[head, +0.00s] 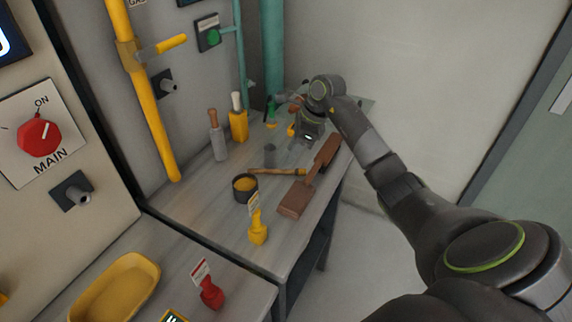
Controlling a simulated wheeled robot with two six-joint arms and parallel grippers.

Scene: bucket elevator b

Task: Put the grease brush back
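A dark round pot (240,194) holding yellow grease stands on the grey bench. A slim tool with a wooden handle (284,171), which may be the grease brush, lies with its left end at the pot's rim. I cannot make out bristles. A grey holder (219,146) with a wooden handle and a yellow holder (239,126) with a pale handle stand upright behind the pot. My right arm reaches over the bench's far right end. My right gripper (292,112) is there, beyond the pot; its fingers are too small and covered to read. My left gripper is out of view.
A brown paddle-like block (296,199) lies near the bench's right edge. A yellow tray (117,288) and a red tag lock (211,294) are on the near surface. A yellow pipe (147,100) runs along the wall.

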